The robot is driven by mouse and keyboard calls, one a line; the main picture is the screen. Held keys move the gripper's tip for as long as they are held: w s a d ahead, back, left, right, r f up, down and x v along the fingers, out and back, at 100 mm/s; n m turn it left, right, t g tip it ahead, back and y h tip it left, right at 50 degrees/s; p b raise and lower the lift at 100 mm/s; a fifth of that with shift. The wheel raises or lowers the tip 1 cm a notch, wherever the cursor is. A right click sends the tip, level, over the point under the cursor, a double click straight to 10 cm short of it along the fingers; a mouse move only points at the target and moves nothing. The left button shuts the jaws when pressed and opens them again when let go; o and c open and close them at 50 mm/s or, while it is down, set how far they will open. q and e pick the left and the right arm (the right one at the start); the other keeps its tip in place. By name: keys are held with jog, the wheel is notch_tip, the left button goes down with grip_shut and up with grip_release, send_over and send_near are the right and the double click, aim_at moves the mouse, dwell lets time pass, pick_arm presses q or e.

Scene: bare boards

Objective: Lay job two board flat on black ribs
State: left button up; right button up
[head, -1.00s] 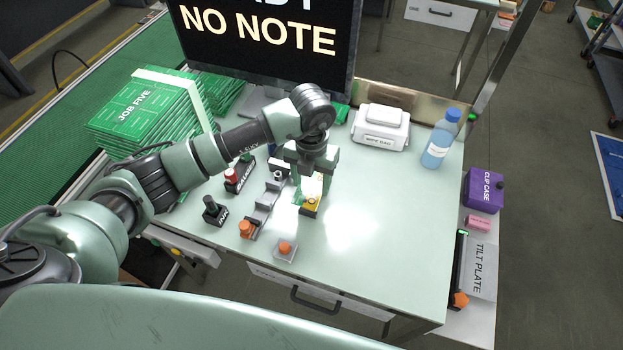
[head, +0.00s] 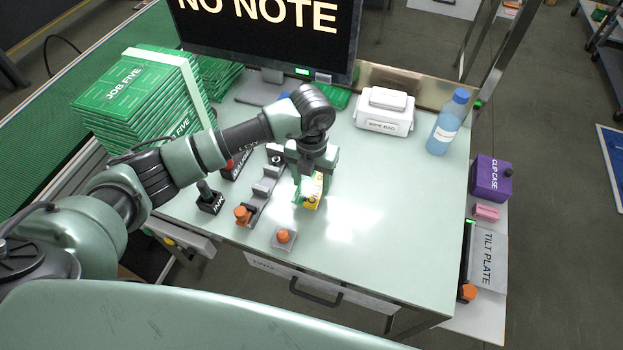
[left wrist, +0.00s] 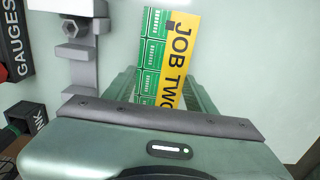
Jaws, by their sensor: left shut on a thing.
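My left gripper (head: 310,182) is shut on the job two board (head: 316,190), over the middle of the pale bench. In the left wrist view the job two board (left wrist: 152,60) shows green circuit panels and a yellow strip lettered "JOB TWO", between the green fingers. In the head view the gripper and arm hide much of the board. I cannot tell whether it touches the bench. I cannot make out black ribs in either view. My right gripper is not in view.
A grey stepped rail (head: 262,190) and an orange knob on a plate (head: 284,237) are close to the gripper. Green "JOB FIVE" boards (head: 135,95) are stacked at left. A white wipe bag box (head: 384,112) and blue bottle (head: 447,122) stand at back right. The bench's front right is clear.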

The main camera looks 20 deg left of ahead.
pick_arm(q)
jog(key=shift+f+b, duration=0.3)
jog(key=shift+f, duration=0.15)
jog(key=o, duration=1.5)
notch_tip(320, 180, up, 7)
jog(key=shift+f+b, duration=0.2)
jog(key=shift+b, duration=0.55)
jog(key=shift+r, duration=0.65)
notch_tip(320, 180, up, 8)
jog(key=shift+f+b, duration=0.1)
jog(key=shift+b, duration=0.8)
